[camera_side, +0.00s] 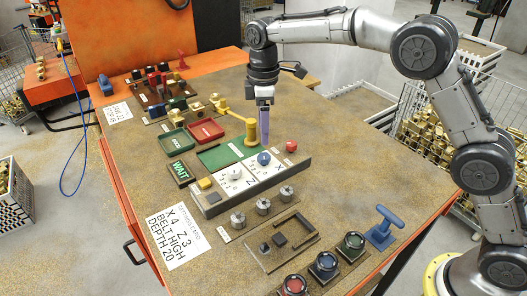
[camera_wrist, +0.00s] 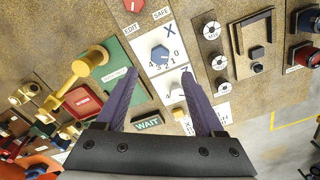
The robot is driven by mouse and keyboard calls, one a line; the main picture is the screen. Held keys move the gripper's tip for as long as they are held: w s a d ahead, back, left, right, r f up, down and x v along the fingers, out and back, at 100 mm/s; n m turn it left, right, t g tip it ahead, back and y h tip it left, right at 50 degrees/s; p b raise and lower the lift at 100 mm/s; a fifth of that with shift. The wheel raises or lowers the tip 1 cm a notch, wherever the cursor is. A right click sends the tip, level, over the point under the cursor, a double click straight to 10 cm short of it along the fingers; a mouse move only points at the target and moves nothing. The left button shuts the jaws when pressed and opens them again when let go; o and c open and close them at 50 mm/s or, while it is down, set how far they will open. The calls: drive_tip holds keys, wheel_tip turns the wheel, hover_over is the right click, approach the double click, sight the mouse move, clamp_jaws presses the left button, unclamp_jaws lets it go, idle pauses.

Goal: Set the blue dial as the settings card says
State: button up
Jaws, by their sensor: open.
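The settings card (camera_side: 180,236) lies at the front left of the bench and reads X 4, Z 3, BELT HIGH, DEPTH 20. The blue dial (camera_side: 264,158) sits on a white scale plate marked X, beside a white dial (camera_side: 234,174) on a plate marked Z. In the wrist view the blue dial (camera_wrist: 160,53) shows beyond my fingertips, with small numbers along its scale; I cannot tell which its pointer marks. My gripper (camera_side: 265,138) is above and slightly behind the blue dial, pointing down. In the wrist view my purple fingers (camera_wrist: 159,74) are apart with nothing between them.
A yellow lever (camera_side: 250,132) stands close left of my gripper. A red knob (camera_side: 291,146) is right of the blue dial. A grey rail runs along the panel's front, with several round knobs (camera_side: 263,207) before it.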

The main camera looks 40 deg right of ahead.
sight(263, 156)
wheel_tip(263, 156, down, 8)
drive_tip(key=shift+f, duration=0.15)
idle(0.3)
clamp_jaws()
